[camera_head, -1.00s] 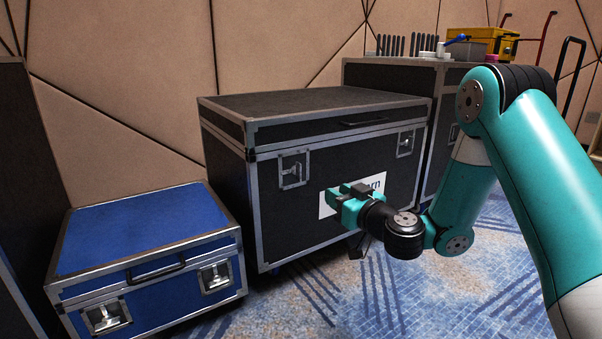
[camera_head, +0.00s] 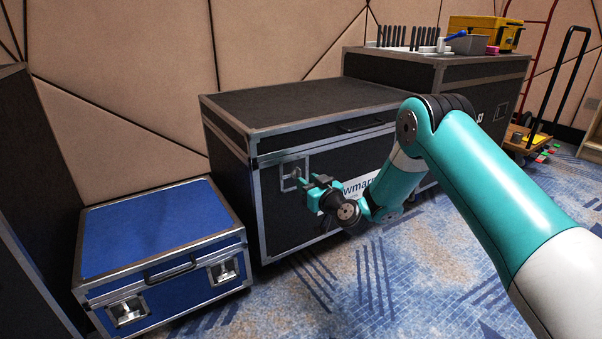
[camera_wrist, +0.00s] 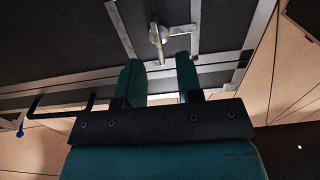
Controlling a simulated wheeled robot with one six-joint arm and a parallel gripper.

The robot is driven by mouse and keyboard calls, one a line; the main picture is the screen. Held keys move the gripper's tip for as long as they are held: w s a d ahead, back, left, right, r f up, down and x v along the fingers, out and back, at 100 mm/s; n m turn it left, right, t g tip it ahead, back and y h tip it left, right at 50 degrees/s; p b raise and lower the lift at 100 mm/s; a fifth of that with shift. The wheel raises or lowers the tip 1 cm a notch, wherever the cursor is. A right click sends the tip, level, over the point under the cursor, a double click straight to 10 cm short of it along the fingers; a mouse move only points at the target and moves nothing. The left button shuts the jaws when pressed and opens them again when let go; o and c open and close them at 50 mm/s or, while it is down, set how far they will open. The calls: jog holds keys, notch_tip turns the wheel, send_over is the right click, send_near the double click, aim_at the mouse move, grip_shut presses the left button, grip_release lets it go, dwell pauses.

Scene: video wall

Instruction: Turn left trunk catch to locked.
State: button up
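A large black trunk (camera_head: 320,107) with metal edges stands against the wall. Its left catch (camera_head: 294,173) is a metal latch on a plate at the front left, just under the lid seam. In the wrist view the catch's handle (camera_wrist: 158,38) stands out from its plate, slightly tilted, just beyond the gap between the fingers. My gripper (camera_head: 304,183) is in front of the trunk, its fingertips close to the left catch. In the wrist view my gripper (camera_wrist: 158,66) is open with nothing between its fingers. The right catch is hidden behind my arm in the head view.
A blue case (camera_head: 160,235) with two catches sits on the carpet at the left. Another black case (camera_head: 455,66) at the right carries a yellow toolbox (camera_head: 488,33) and small items. Patterned carpet (camera_head: 400,270) in front of the trunk is clear.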

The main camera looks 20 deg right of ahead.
jog(key=shift+x, duration=2.15)
jog(key=c, duration=0.6)
